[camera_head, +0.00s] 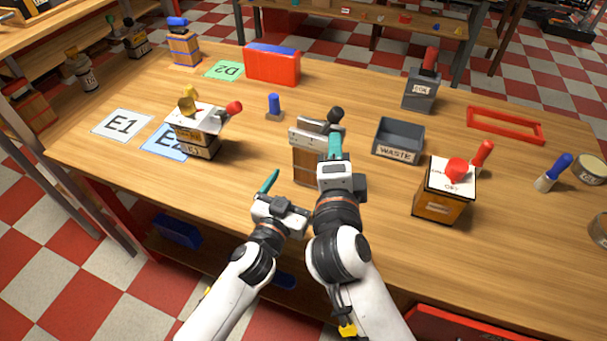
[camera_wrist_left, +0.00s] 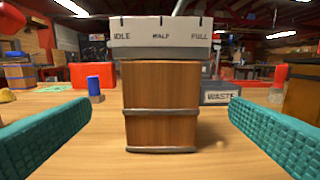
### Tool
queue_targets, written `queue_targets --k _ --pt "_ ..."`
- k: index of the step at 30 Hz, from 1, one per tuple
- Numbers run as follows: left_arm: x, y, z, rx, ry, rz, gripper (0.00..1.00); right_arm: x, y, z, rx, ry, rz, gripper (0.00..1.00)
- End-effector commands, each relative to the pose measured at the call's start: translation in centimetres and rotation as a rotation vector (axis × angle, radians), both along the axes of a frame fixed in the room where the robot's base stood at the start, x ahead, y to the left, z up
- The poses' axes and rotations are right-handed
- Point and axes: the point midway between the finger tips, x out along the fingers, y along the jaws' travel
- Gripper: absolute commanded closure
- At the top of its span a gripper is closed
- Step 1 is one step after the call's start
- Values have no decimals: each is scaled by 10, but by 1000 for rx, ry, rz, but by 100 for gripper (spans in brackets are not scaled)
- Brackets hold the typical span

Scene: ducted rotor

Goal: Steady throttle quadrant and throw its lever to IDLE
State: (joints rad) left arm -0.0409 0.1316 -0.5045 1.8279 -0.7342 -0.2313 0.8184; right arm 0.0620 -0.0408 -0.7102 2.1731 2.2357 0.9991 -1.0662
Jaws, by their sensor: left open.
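The throttle quadrant (camera_head: 305,163) is a wooden block with a grey top, upright on the table. In the left wrist view the quadrant (camera_wrist_left: 161,100) shows IDLE at left, HALF in the middle and FULL at right on its top plate. Its black lever knob (camera_head: 336,114) stands toward the right, FULL side; the wrist view does not clearly show the lever. My left gripper (camera_head: 290,190) is open in front of the block, with its teal fingers to either side and apart from it. My right gripper (camera_head: 335,147) is at the quadrant's right end, just below the knob; its finger gap is hidden.
A grey WASTE bin (camera_head: 398,140) stands close to the right of the quadrant. An orange box with a red button (camera_head: 445,190) is farther right. A blue-topped peg (camera_head: 274,106) and a box with yellow and red knobs (camera_head: 198,130) stand left. Bare table lies in front.

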Motion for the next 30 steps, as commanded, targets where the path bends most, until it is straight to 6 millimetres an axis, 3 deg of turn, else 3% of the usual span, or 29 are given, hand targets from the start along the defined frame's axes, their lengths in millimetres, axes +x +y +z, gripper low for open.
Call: queue_targets --k 18,30 --pt "95 -36 1 0 -2 -2 0 0 0 0 0 0 0 64" --pt "108 -42 1 1 -1 -2 0 0 0 0 0 0 0 64"
